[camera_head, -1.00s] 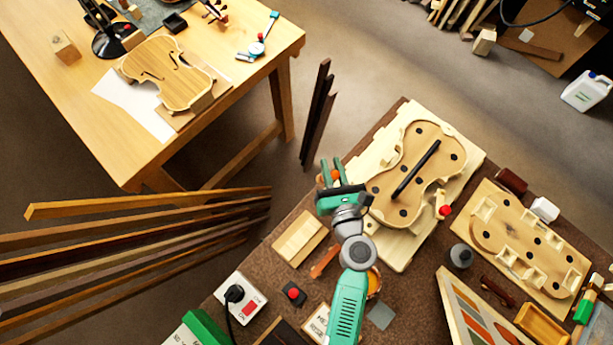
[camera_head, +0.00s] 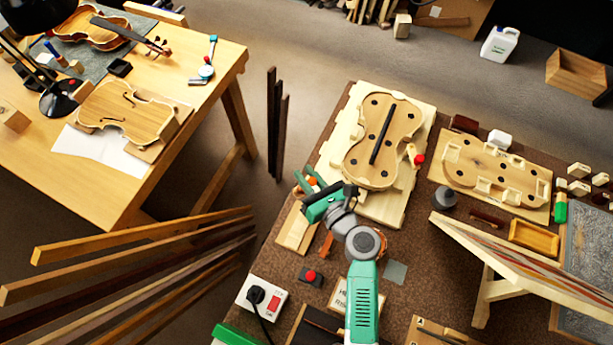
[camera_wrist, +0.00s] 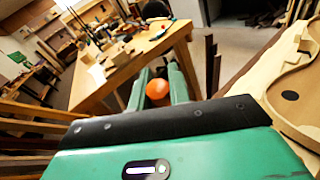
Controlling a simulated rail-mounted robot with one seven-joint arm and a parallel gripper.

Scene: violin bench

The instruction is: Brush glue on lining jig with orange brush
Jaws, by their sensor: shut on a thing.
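My gripper (camera_head: 309,183) is shut on an orange, rounded piece, seemingly the end of the orange brush (camera_wrist: 158,90). It shows between the two green fingers in the wrist view; the rest of it, bristles included, is hidden. The gripper is over the bench's left edge, its fingers pointing up-left, apart from the violin-shaped form (camera_head: 400,119). That form lies on a pale board with black dots and a dark bar. A second board with a violin outline and small blocks (camera_head: 490,170) lies to its right. I cannot tell which is the lining jig.
A pale wood block (camera_head: 293,232) lies below my gripper. A red button box (camera_head: 311,277) and a switch box (camera_head: 262,297) stand near the front. Long wood strips (camera_head: 130,262) and dark upright strips (camera_head: 277,125) stand left of the bench. Another table (camera_head: 210,85) is beyond.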

